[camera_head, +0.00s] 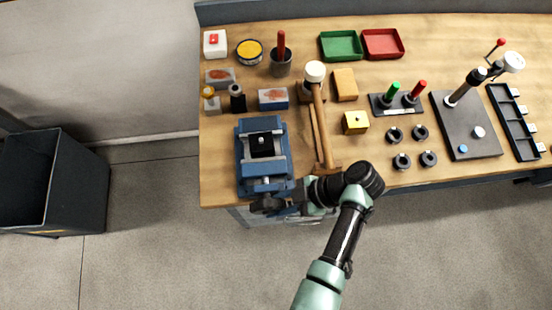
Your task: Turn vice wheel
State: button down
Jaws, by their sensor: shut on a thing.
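The blue vice (248,166) stands at the front left corner of the wooden bench, with a dark square block (262,144) between its jaws. My gripper (268,205) is at the front end of the vice, just over the bench's front edge, reached from the right by my arm. It is shut on the vice wheel at that end. The wheel is largely hidden by the gripper, so its turn angle cannot be told. The fingertips are small and dark in this view.
A mallet (319,105) lies on the bench (223,190) right of the vice, close to my wrist. A yellow block (355,122), several dark rings and a black plate (462,135) sit farther right. A dark bin (70,185) stands on the floor at left. The floor in front is clear.

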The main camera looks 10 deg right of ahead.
jog(key=shift+f+y+b, duration=0.5)
jog(key=shift+f+b, duration=0.1)
jog(key=shift+f, duration=0.05)
jog(key=shift+r+y, duration=0.35)
jog(key=shift+y, duration=0.65)
jog(key=shift+a+f+y, duration=0.1)
jog(key=shift+f+y, duration=0.05)
jog(key=shift+y, duration=0.55)
jog(key=shift+a+f+y, duration=0.1)
jog(key=shift+f+y, duration=0.05)
jog(key=shift+y, duration=0.55)
jog(key=shift+a+f+y+b, duration=0.1)
jog(key=shift+y+b, duration=0.5)
jog(key=shift+b, duration=0.3)
jog(key=shift+a+y, duration=0.1)
jog(key=shift+y, duration=0.4)
jog(key=c, duration=0.9)
grip_release()
